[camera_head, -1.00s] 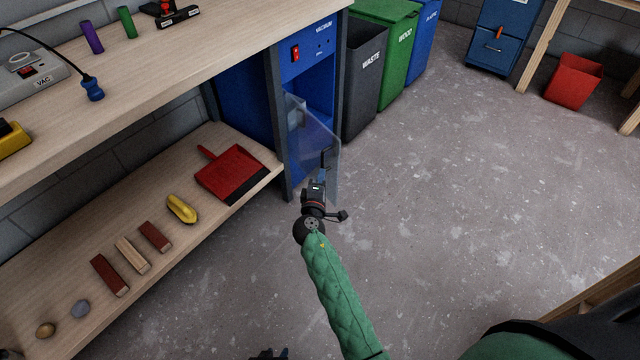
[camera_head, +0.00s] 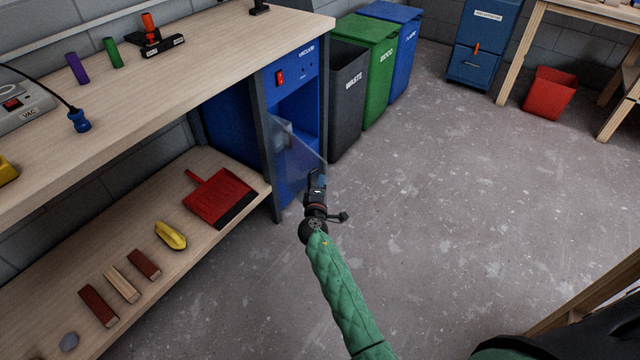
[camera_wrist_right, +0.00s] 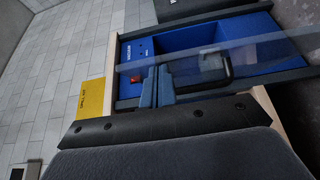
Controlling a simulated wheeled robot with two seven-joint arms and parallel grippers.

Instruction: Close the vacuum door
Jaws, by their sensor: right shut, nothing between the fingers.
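The blue vacuum cabinet (camera_head: 292,75) stands under the right end of the workbench, with a red switch on its upper panel. Its clear door (camera_head: 298,150) is hinged at the left side and stands partly open, showing the blue inside. My right gripper (camera_head: 320,174) is at the door's outer free edge; I cannot tell whether it touches. The right wrist view shows the shut, empty fingers (camera_wrist_right: 155,88) in front of the clear door (camera_wrist_right: 225,55) and a dark handle-like part (camera_wrist_right: 215,72). My left gripper is not in view.
Waste (camera_head: 347,95), wood (camera_head: 368,55) and plastic bins stand right of the cabinet. A lower shelf (camera_head: 160,270) holds a red dustpan (camera_head: 218,197), a yellow object (camera_head: 170,235) and several battens.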

